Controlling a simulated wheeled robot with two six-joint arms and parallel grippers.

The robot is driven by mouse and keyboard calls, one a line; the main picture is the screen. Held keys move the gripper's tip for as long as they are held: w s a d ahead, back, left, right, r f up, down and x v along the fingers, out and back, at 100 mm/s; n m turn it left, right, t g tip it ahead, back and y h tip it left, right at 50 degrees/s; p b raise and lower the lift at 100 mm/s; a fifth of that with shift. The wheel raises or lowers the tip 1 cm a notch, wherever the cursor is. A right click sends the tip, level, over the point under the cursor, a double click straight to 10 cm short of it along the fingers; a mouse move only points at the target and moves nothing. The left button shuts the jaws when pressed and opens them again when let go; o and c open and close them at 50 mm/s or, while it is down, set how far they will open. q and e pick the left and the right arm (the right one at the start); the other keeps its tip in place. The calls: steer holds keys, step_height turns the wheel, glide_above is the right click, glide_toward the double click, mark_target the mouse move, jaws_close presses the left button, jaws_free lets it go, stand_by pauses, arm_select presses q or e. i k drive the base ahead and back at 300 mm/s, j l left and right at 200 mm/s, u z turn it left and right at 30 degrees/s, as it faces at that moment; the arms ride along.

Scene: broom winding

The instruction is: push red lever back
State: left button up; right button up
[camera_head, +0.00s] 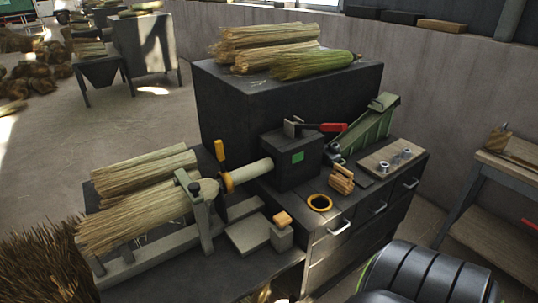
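The red lever (333,127) lies nearly level across the top of a dark machine box (292,160). Its red grip points right, toward the green sloped chute, and its dark arm runs left to a grey metal bracket (291,127) on the box. A small green square marks the front of the box. Neither my left nor my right gripper shows in the head view, and nothing is seen touching the lever.
A shaft with a yellow collar leads from the box to broom straw (150,213) in a clamp frame. A yellow-handled lever (220,151) stands upright beside it. A green chute (368,129), yellow ring (320,203) and wooden board (391,160) sit rightward. Straw bundles (265,45) lie behind.

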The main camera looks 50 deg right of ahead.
mark_target(325, 127)
steer(key=z, duration=0.5)
steer(key=j+z, duration=0.1)
steer(key=z, duration=0.85)
steer(key=k+z, duration=0.1)
steer(key=z, duration=0.4)
